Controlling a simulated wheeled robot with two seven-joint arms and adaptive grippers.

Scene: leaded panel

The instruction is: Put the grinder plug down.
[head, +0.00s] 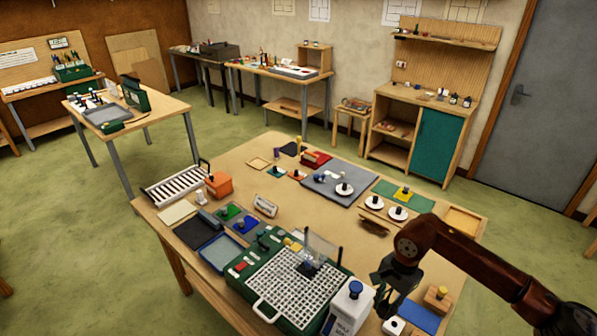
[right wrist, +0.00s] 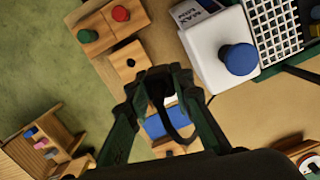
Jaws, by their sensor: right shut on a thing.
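My right gripper (head: 388,302) is low over the near right part of the worktable. In the right wrist view its fingertips (right wrist: 160,84) are closed around a small dark thing, which I take to be the grinder plug (right wrist: 160,92). A dark cord loop (right wrist: 180,132) hangs from it over a blue pad (right wrist: 158,124). A wooden block with a dark hole (right wrist: 130,61) lies just beyond the fingertips. The green grinder with a white grid top (head: 292,288) stands left of the gripper. My left gripper is out of view.
A white bottle with a blue cap (right wrist: 238,59) stands close beside the right gripper. A wooden board with red and green knobs (right wrist: 105,25) is near the table edge. A small block (head: 437,300) stands right of the gripper. Bare tabletop shows beyond the grinder.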

